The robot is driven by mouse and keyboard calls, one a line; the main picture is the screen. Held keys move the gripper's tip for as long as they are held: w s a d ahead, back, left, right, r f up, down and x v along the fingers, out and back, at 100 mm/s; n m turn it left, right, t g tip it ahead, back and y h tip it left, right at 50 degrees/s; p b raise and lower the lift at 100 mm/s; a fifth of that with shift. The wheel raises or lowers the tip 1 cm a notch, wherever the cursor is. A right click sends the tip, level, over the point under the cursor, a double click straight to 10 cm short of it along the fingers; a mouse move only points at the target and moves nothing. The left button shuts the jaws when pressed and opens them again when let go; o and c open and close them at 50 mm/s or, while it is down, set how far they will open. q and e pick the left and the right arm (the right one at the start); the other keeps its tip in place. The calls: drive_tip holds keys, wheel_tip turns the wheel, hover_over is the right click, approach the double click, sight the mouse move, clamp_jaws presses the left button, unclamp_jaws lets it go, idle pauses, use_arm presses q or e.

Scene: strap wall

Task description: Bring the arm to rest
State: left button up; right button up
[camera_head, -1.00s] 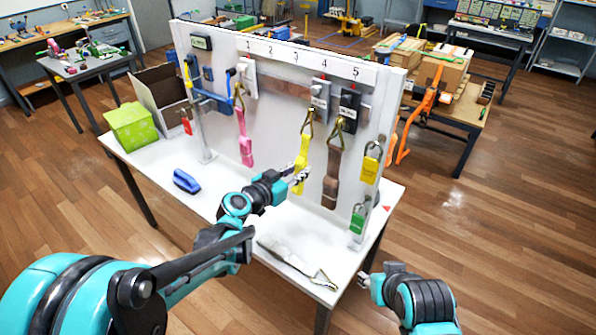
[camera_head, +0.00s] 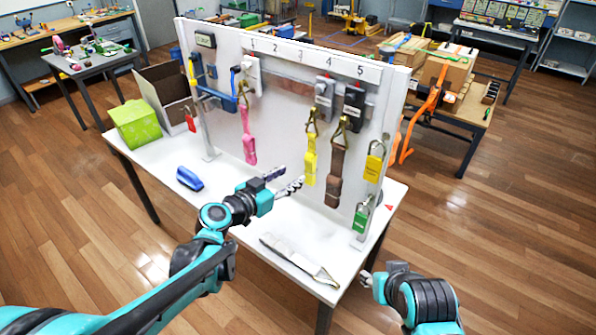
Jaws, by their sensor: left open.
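My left gripper (camera_head: 284,181) is open and empty. It shows in front of the board, over the white table (camera_head: 230,185), left of the yellow strap (camera_head: 310,160). My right gripper (camera_head: 366,279) shows only partly, beyond the table's front right edge; its jaws are too small to tell. The white strap board (camera_head: 284,100) stands on the table with numbers 1 to 5 along its top. A pink strap (camera_head: 248,135), the yellow strap and a brown strap (camera_head: 334,175) hang on it.
A blue object (camera_head: 189,179) lies on the table at left. Red (camera_head: 190,122), yellow (camera_head: 374,167) and green (camera_head: 362,216) padlocks hang at the board's sides. The front left tabletop is clear.

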use_arm(q)
drive_tip(key=s+a+f+n+g+y+b, duration=0.1)
drive_tip(key=s+a+f+n+y, duration=0.1)
drive_tip(key=s, duration=0.6)
drive_tip(key=s+a+f+n+g+y+b, duration=0.1)
drive_tip(key=s+a+f+n+g+y, duration=0.1)
drive_tip(key=s+a+f+y, duration=0.2)
drive_tip(key=s+a+f+n+g+y, duration=0.2)
drive_tip(key=s+a+f+n+y, duration=0.1)
drive_tip(key=s+a, duration=0.5)
drive_tip(key=s+f, duration=0.1)
drive_tip(key=s, duration=0.2)
drive_tip(key=shift+s+a+f+b, duration=0.25)
drive_tip(key=shift+s+f+b, duration=0.05)
drive_tip(key=shift+s+b, duration=0.1)
idle(0.4)
